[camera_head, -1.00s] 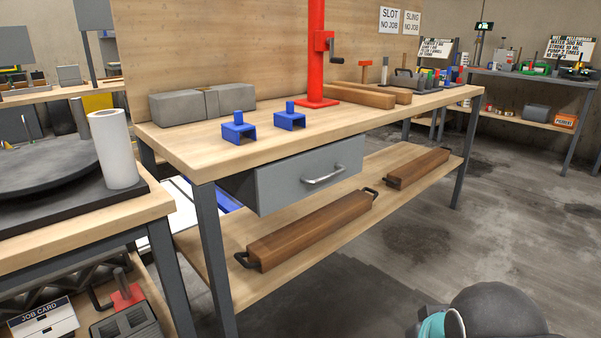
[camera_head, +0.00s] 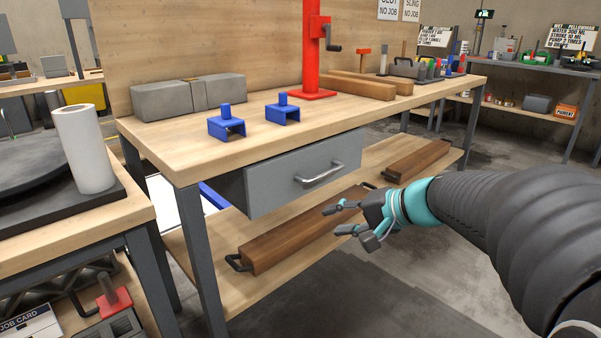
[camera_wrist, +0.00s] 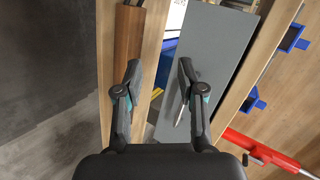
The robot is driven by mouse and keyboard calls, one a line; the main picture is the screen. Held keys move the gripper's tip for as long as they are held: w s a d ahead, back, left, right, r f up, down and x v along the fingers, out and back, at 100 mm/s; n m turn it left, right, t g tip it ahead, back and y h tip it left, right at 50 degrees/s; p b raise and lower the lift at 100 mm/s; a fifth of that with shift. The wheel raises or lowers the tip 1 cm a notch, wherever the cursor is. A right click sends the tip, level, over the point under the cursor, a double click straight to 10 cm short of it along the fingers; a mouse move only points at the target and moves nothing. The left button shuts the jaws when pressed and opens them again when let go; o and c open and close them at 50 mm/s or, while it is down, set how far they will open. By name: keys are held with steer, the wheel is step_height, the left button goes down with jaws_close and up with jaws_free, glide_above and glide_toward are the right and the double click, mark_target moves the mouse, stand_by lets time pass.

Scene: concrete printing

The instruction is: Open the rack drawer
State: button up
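The grey drawer (camera_head: 303,175) hangs under the wooden bench top, with a curved metal bar handle (camera_head: 320,174) on its front. The drawer front stands out a little from the bench edge. My gripper (camera_head: 338,218) is open and empty, in front of the drawer and lower than the handle, to its right. In the wrist view the drawer front (camera_wrist: 215,50) lies ahead, at and right of my right finger. The two fingers (camera_wrist: 158,80) are spread apart. Part of the handle (camera_wrist: 180,115) shows beside the right finger; nothing is between the fingertips.
Wooden beams with black handles (camera_head: 290,232) lie on the lower shelf below the drawer. Blue brackets (camera_head: 227,125), concrete blocks (camera_head: 188,96) and a red stand (camera_head: 310,50) are on the bench top. A left table holds a white roll (camera_head: 83,150). Floor in front is open.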

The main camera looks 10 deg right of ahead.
mark_target(330, 174)
steer(key=w+d+r+m+t, duration=0.3)
steer(key=w+d+m+t, duration=0.15)
steer(key=w+d, duration=0.5)
steer(key=shift+n+y, duration=0.3)
steer(key=shift+n, duration=0.05)
steer(key=p+x, duration=0.1)
steer(key=x, duration=1.2)
steer(key=shift+w+a, duration=0.1)
steer(key=shift+w, duration=0.2)
jaws_close()
